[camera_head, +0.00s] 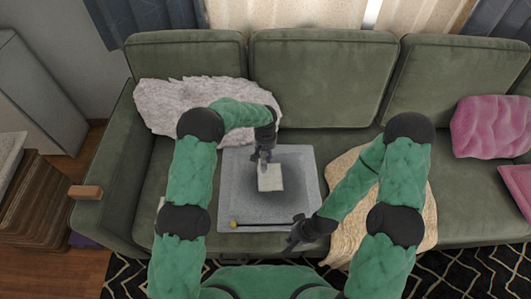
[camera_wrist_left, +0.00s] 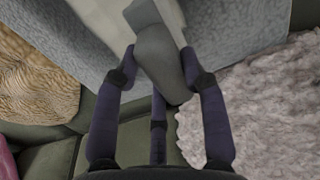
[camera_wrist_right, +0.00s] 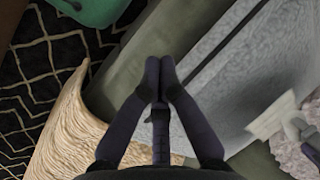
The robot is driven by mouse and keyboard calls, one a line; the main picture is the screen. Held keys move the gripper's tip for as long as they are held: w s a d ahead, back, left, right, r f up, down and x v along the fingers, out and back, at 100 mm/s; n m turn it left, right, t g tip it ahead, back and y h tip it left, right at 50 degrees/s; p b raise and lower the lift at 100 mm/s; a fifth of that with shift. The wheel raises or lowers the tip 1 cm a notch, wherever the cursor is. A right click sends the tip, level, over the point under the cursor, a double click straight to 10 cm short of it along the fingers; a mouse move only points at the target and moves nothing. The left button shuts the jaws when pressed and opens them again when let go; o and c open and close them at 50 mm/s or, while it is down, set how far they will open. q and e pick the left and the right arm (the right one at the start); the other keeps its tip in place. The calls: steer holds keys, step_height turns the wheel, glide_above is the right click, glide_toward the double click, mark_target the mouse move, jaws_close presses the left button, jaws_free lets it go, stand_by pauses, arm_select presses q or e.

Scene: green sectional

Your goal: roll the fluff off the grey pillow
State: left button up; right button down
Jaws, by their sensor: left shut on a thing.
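The grey pillow (camera_head: 240,205) lies flat on the sofa seat, in the middle of the head view. My left gripper (camera_head: 264,158) is over it, shut on the grey handle (camera_wrist_left: 160,50) of a lint roller. The roller's whitish head (camera_head: 270,178) is over the pillow's middle; I cannot tell whether it touches. It also shows in the right wrist view (camera_wrist_right: 270,116). My right gripper (camera_head: 295,236) is at the pillow's front right edge; its fingertips (camera_wrist_right: 159,68) are together with nothing seen between them. I cannot make out any fluff on the pillow.
A thin dark stick with a yellow end (camera_head: 233,224) lies along the pillow's front edge. A white shaggy throw (camera_head: 165,105) is behind left, a beige throw (camera_head: 415,215) right. Pink cushions (camera_head: 490,127) are far right. A wooden block (camera_head: 86,192) rests on the left armrest.

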arm_select(q)
steer(key=shift+s+d+r, duration=0.1)
steer(key=shift+s+r, duration=0.05)
steer(key=shift+s, duration=1.3)
steer(key=shift+s+d+f, duration=0.1)
steer(key=shift+s+f, duration=0.1)
steer(key=shift+s, duration=1.55)
steer(key=shift+s+f+b, duration=0.2)
steer(key=shift+s+b, duration=0.35)
steer(key=shift+s, duration=1.35)
steer(key=shift+s+d+r+b, duration=0.15)
steer(key=shift+s+b, duration=0.5)
steer(key=shift+s, duration=1.1)
